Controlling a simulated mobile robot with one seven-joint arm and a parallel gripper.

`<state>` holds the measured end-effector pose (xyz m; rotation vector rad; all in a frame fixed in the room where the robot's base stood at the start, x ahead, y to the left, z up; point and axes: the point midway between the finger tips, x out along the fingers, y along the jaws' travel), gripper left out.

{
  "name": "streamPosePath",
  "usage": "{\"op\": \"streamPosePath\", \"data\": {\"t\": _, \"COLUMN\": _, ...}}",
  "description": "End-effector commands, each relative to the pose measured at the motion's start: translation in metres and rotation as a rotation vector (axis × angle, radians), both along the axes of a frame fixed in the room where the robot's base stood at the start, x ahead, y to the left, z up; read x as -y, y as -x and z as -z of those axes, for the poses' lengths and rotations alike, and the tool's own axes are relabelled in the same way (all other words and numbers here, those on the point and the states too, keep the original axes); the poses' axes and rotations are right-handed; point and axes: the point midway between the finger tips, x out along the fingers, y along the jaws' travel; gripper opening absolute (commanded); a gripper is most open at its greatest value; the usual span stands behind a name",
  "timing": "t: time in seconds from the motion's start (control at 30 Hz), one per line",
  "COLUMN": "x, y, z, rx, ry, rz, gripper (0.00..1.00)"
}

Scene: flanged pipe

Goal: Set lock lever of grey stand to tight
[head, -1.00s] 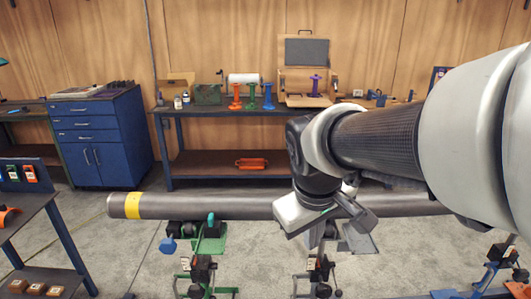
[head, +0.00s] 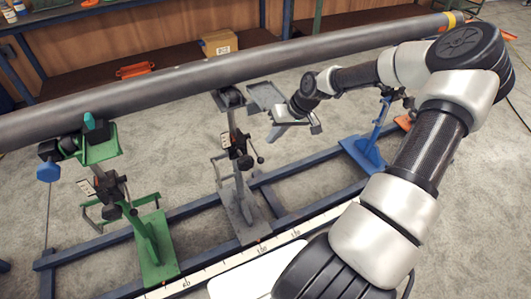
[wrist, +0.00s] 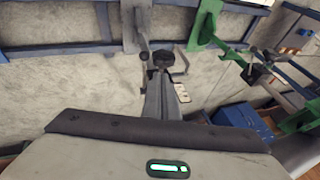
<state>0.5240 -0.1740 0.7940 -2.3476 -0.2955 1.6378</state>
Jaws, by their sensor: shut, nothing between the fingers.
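The grey stand (head: 238,170) stands under the long pipe in the head view, its post upright from a base plate on the floor rails. Its dark clamp block with a small black-knobbed lever (head: 258,158) is partway up the post; whether the lever is tight I cannot tell. My gripper (head: 283,130) is shut and empty, to the right of the clamp block and apart from it. In the wrist view the grey stand (wrist: 141,28) shows beyond my gripper's dark front edge, with a black knob near the middle.
The grey pipe (head: 190,72) runs across above the stands. A green stand (head: 152,240) with a blue knob is left, and a blue stand (head: 368,148) is right. Blue floor rails and a measuring strip (head: 230,255) lie below. Workbench shelves stand behind.

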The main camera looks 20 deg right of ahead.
Motion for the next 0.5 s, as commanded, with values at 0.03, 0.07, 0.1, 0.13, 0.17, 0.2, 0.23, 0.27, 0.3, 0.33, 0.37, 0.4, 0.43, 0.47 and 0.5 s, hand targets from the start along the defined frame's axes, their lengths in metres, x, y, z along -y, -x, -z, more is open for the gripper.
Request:
{"op": "streamPosePath", "data": {"t": 0.03, "x": 0.014, "y": -0.004, "z": 0.013, "rx": 0.034, "ry": -0.044, "rz": 0.051, "gripper": 0.0}}
{"op": "streamPosePath", "data": {"t": 0.07, "x": 0.021, "y": -0.006, "z": 0.015, "rx": 0.052, "ry": -0.061, "rz": 0.073, "gripper": 0.0}}
{"op": "streamPosePath", "data": {"t": 0.1, "x": 0.03, "y": -0.009, "z": 0.018, "rx": 0.073, "ry": -0.08, "rz": 0.1, "gripper": 0.0}}
{"op": "streamPosePath", "data": {"t": 0.13, "x": 0.036, "y": -0.011, "z": 0.019, "rx": 0.087, "ry": -0.095, "rz": 0.12, "gripper": 0.0}}
{"op": "streamPosePath", "data": {"t": 0.17, "x": 0.041, "y": -0.012, "z": 0.02, "rx": 0.1, "ry": -0.104, "rz": 0.135, "gripper": 0.0}}
{"op": "streamPosePath", "data": {"t": 0.2, "x": 0.046, "y": -0.013, "z": 0.021, "rx": 0.113, "ry": -0.114, "rz": 0.15, "gripper": 0.0}}
{"op": "streamPosePath", "data": {"t": 0.23, "x": 0.049, "y": -0.014, "z": 0.021, "rx": 0.121, "ry": -0.12, "rz": 0.159, "gripper": 0.0}}
{"op": "streamPosePath", "data": {"t": 0.27, "x": 0.051, "y": -0.015, "z": 0.022, "rx": 0.124, "ry": -0.125, "rz": 0.166, "gripper": 0.0}}
{"op": "streamPosePath", "data": {"t": 0.3, "x": 0.052, "y": -0.016, "z": 0.023, "rx": 0.129, "ry": -0.127, "rz": 0.171, "gripper": 0.0}}
{"op": "streamPosePath", "data": {"t": 0.33, "x": 0.052, "y": -0.017, "z": 0.024, "rx": 0.13, "ry": -0.129, "rz": 0.173, "gripper": 0.0}}
{"op": "streamPosePath", "data": {"t": 0.37, "x": 0.052, "y": -0.018, "z": 0.026, "rx": 0.131, "ry": -0.129, "rz": 0.174, "gripper": 0.0}}
{"op": "streamPosePath", "data": {"t": 0.4, "x": 0.05, "y": -0.02, "z": 0.029, "rx": 0.131, "ry": -0.129, "rz": 0.173, "gripper": 0.0}}
{"op": "streamPosePath", "data": {"t": 0.43, "x": 0.048, "y": -0.022, "z": 0.033, "rx": 0.13, "ry": -0.128, "rz": 0.17, "gripper": 0.0}}
{"op": "streamPosePath", "data": {"t": 0.47, "x": 0.046, "y": -0.024, "z": 0.036, "rx": 0.129, "ry": -0.129, "rz": 0.17, "gripper": 0.0}}
{"op": "streamPosePath", "data": {"t": 0.5, "x": 0.044, "y": -0.027, "z": 0.042, "rx": 0.129, "ry": -0.13, "rz": 0.17, "gripper": 0.0}}
